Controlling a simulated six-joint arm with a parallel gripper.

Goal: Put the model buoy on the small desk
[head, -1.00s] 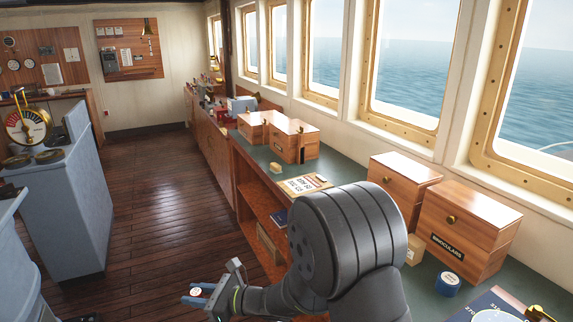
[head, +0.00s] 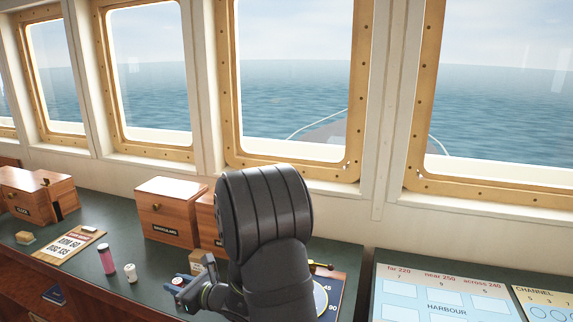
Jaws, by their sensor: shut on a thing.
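My gripper (head: 180,288) is at the lower middle left of the head view, in front of the counter. I cannot tell any surface here as the small desk.
The long green counter (head: 75,221) runs under the windows. On it are wooden boxes (head: 166,211), a pink bottle (head: 107,260), a small white item (head: 130,272) and a clipboard (head: 68,245). A panel with a harbour chart (head: 440,295) is at right. My arm hides part of the counter.

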